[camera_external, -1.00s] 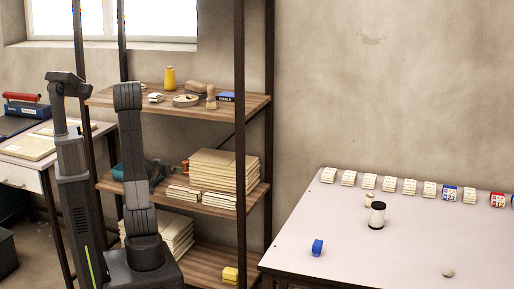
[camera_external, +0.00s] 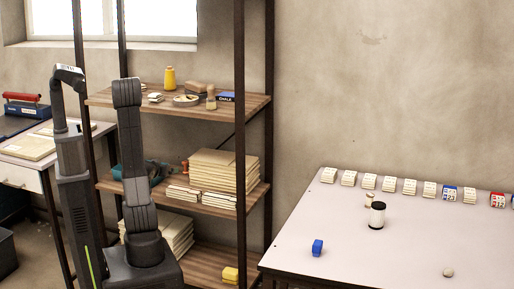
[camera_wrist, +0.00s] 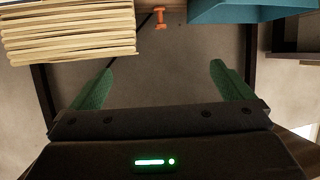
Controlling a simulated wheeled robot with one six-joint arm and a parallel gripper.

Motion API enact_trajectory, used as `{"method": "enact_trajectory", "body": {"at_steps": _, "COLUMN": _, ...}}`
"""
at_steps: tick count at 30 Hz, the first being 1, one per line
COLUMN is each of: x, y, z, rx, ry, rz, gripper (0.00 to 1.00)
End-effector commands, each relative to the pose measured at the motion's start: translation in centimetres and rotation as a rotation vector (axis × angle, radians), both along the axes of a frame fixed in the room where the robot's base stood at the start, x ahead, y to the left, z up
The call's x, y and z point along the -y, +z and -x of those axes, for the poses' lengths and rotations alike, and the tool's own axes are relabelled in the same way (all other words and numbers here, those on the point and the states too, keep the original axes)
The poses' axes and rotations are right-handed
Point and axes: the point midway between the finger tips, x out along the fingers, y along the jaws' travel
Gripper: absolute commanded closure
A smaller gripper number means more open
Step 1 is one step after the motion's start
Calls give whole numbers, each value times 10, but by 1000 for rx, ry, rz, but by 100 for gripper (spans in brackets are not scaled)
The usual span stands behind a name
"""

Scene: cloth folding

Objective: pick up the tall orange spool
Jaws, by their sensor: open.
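A tall yellow-orange spool (camera_external: 169,78) stands upright on the top shelf, towards its left. A smaller orange, spool-shaped piece (camera_wrist: 160,18) shows at the top middle of the wrist view, between a stack of boards and a teal bin. A reddish piece (camera_external: 185,168) beside the teal bin on the middle shelf looks like the same thing. My gripper (camera_wrist: 161,80) has its two green fingers wide apart with nothing between them. The orange piece lies beyond the fingertips, apart from them. In the external view my gripper is hidden behind my arm.
The stack of boards (camera_wrist: 68,30) and teal bin (camera_wrist: 245,10) flank the orange piece closely. The shelf unit has dark posts (camera_external: 240,120). The top shelf (camera_external: 250,105) also holds a brush, a dish and a blue box. A white table (camera_external: 345,240) stands right.

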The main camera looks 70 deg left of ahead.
Motion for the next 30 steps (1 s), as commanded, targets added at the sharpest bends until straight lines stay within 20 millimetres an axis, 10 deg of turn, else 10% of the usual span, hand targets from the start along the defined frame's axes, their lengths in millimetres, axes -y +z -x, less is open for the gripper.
{"method": "enact_trajectory", "body": {"at_steps": 3, "x": 0, "y": 0, "z": 0, "rx": 0, "ry": 0, "rz": 0, "gripper": 4}}
{"method": "enact_trajectory", "body": {"at_steps": 9, "x": 0, "y": 0, "z": 0, "rx": 0, "ry": 0, "rz": 0, "gripper": 43}}
{"method": "enact_trajectory", "body": {"at_steps": 19, "x": -7, "y": -1, "z": 1, "rx": -17, "ry": 7, "rz": -4, "gripper": 44}}
{"method": "enact_trajectory", "body": {"at_steps": 30, "x": -164, "y": -26, "z": 25, "rx": -496, "ry": 126, "rz": 30, "gripper": 44}}
